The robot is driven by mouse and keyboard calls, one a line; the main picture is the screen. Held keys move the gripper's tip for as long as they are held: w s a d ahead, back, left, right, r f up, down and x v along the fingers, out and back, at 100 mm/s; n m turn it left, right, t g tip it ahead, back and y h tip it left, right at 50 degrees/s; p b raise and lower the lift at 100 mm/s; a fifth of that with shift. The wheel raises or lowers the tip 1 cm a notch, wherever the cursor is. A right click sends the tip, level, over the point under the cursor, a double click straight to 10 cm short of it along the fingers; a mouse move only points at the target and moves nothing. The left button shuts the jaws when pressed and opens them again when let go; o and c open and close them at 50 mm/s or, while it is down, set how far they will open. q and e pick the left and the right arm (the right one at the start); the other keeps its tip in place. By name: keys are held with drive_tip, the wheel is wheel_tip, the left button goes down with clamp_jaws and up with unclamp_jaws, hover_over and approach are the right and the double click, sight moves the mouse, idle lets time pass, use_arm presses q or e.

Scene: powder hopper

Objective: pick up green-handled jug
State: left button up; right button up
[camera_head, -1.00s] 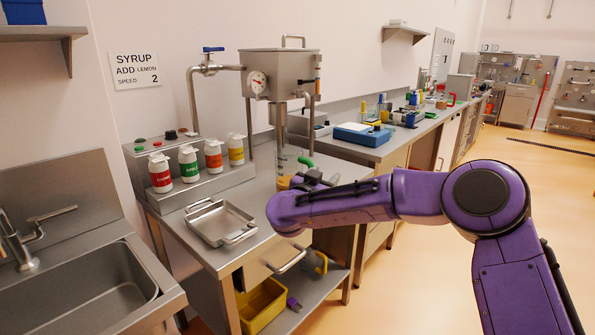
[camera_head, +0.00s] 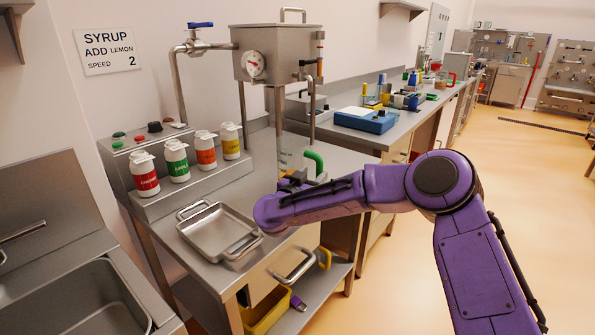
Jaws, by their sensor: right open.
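The green-handled jug (camera_head: 314,163) stands on the steel bench under the hopper. Its green handle shows on its right side, and its clear body is mostly hidden behind my right gripper. My right arm is purple and comes in from the right. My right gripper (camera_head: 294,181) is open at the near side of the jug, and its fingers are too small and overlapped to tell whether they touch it. My left gripper is not in view.
The steel hopper (camera_head: 277,52) with its gauge hangs over the bench on legs. A steel tray (camera_head: 215,238) lies left of my gripper. Several labelled bottles (camera_head: 145,174) stand on a raised ledge behind it. A drawer handle (camera_head: 293,266) juts from the bench front.

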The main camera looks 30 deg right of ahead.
sight(322, 166)
drive_tip(key=x, duration=0.5)
drive_tip(key=p+x, duration=0.1)
drive_tip(key=x, duration=0.1)
drive_tip(key=shift+w+d+f, duration=0.15)
drive_tip(key=shift+w+f, duration=0.1)
drive_tip(key=shift+w, duration=0.05)
clamp_jaws()
